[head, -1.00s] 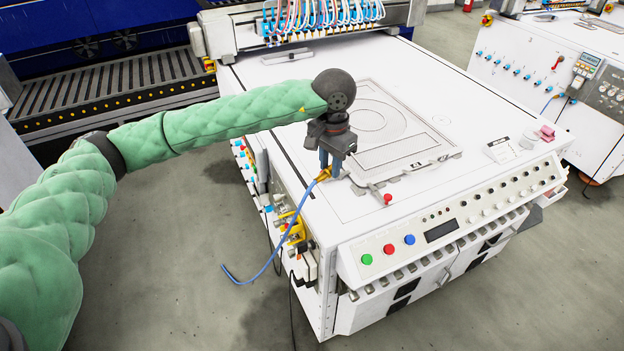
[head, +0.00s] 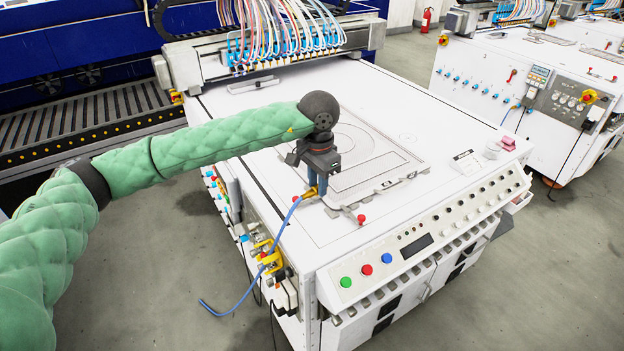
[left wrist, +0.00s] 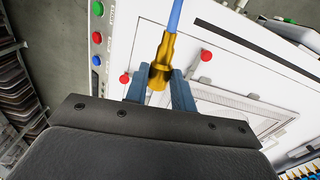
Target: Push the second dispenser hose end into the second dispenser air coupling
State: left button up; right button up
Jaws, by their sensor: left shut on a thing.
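My left gripper (head: 316,188) is shut on the brass-yellow hose end (left wrist: 162,66), low over the white machine top near its front left corner. The hose end also shows yellow beside the fingers in the head view (head: 308,194). A blue hose (head: 260,262) runs from it down past the machine's left side, its far end hanging free above the floor. In the left wrist view the fitting lies between the two blue-grey fingers, and the hose (left wrist: 174,16) leads away at the top. I cannot tell which fitting is the second dispenser air coupling. My right gripper is out of view.
Two red knobs (left wrist: 206,55) stand near the gripper. The left side panel carries yellow fittings (head: 262,246). A gantry with a row of blue blocks (head: 285,50) and many hoses crosses the back. Front buttons (head: 366,270) line the sloped panel. The right of the top is mostly clear.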

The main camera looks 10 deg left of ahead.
pick_arm(q)
jog(key=w+d+f+m, duration=0.3)
jog(key=w+f, duration=0.1)
jog(key=f, duration=0.1)
jog(key=shift+w+f, duration=0.25)
jog(key=shift+f, duration=0.05)
dwell(0.4)
jog(key=shift+a+r, duration=0.1)
jog(key=s+a+r+n, duration=0.4)
jog(key=s+r, duration=0.1)
jog(key=r, duration=0.3)
jog(key=s+a+r+n, duration=0.3)
jog(key=s+a+r, duration=0.1)
jog(key=r, duration=0.4)
jog(key=shift+s+a+n, duration=0.25)
jog(key=shift+s+n, duration=0.15)
jog(key=w+d+n, duration=0.4)
jog(key=w+d, duration=0.6)
jog(key=w, duration=0.3)
jog(key=shift+d+n, duration=0.3)
jog(key=shift+d, duration=0.1)
